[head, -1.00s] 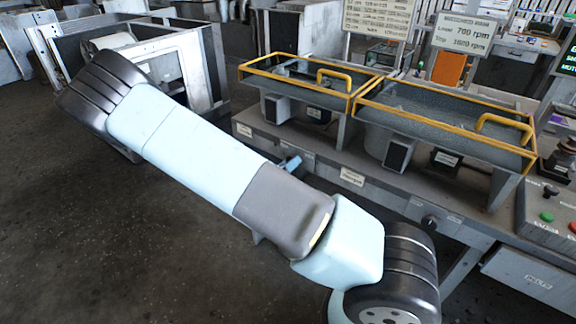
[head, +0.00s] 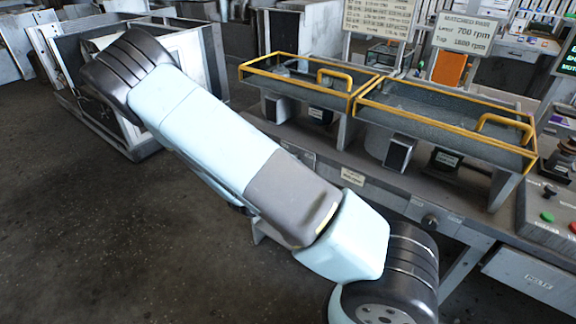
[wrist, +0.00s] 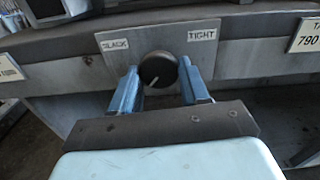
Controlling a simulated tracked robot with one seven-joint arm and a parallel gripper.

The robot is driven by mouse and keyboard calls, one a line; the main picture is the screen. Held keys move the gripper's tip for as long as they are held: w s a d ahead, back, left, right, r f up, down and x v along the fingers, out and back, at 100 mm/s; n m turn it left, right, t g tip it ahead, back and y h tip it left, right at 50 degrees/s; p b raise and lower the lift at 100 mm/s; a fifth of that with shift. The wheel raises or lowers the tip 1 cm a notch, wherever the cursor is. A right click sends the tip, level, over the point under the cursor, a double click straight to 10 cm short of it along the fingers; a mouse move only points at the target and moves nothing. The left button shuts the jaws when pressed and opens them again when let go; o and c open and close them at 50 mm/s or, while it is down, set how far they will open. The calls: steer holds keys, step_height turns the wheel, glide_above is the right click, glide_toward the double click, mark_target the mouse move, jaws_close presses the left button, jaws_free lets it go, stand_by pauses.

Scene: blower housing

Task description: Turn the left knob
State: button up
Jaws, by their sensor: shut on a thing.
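The knob (wrist: 158,69) is dark and round with a pale pointer mark towards its lower left. It sits on a grey plate between the labels SLACK (wrist: 115,45) and TIGHT (wrist: 202,35). My gripper (wrist: 159,78) has its two blue fingers on either side of the knob and is shut on it. In the head view my arm covers this knob and the gripper. Another dark knob (head: 431,220) shows on the bench front to the right of the arm.
The bench front (head: 390,197) carries small labels. Two yellow-railed trays (head: 440,110) stand on the bench. A control panel (head: 550,205) with buttons is at the right. An open metal frame (head: 215,65) stands behind my arm; dark floor lies at lower left.

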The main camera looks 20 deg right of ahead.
steer(key=shift+d, duration=0.1)
stand_by(0.4)
steer(key=o, duration=1.1)
steer(key=shift+c, duration=0.2)
steer(key=v, duration=1.3)
steer(key=shift+s+a, duration=0.2)
steer(key=shift+a, duration=0.2)
